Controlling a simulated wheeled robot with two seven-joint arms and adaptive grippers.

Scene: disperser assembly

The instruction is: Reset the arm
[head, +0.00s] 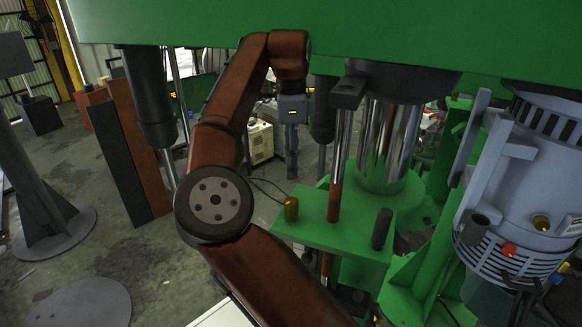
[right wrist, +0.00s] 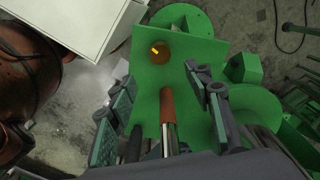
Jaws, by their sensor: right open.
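The green plate (right wrist: 205,55) and the red-brown rod (right wrist: 167,110) show between and beyond the fingers. Nothing is visibly held between them. My left gripper is in neither view.
A large green beam (head: 400,30) crosses above the arm. A dark cylinder (head: 148,95) hangs at left, and a chrome column (head: 388,140) stands right of the gripper. A grey motor (head: 530,170) stands at far right. Floor at lower left is mostly open.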

